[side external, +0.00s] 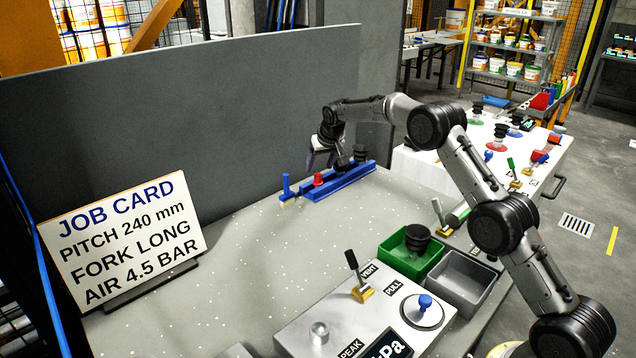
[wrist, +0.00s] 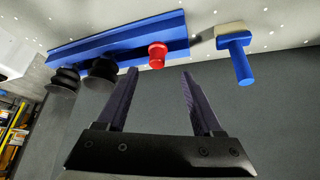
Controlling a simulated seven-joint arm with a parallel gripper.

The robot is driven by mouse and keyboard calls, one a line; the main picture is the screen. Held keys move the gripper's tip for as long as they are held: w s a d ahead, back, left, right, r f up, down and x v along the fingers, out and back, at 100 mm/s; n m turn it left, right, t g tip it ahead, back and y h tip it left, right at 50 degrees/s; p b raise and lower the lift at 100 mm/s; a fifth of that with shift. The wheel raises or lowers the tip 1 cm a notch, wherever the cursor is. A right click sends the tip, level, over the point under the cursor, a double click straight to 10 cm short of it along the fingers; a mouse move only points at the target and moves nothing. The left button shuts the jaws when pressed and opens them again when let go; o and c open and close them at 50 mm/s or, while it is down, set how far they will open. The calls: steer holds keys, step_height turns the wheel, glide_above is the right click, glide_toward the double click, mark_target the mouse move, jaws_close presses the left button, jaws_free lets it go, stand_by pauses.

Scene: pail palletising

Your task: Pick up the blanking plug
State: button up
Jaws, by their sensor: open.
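The red plug (side external: 318,179), which looks like the blanking plug, stands in the blue rack (side external: 345,182) at the back of the grey bench. It also shows in the wrist view (wrist: 157,54), just beyond the fingertips and between their lines. My gripper (side external: 314,160) is above the rack near the red plug. In the wrist view the two fingers (wrist: 159,76) are apart, with nothing between them.
Black suction cups (wrist: 100,72) sit in the rack beside the red plug. A grey panel (side external: 200,110) rises behind. Green (side external: 398,262) and grey (side external: 462,283) bins stand front right. The middle bench is clear.

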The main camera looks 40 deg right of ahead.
mark_target(318, 174)
steer(key=shift+d+x, duration=0.15)
steer(key=shift+x, duration=1.45)
steer(key=shift+d+x, duration=0.1)
steer(key=shift+x, duration=1.5)
steer(key=shift+s, duration=0.15)
jaws_close()
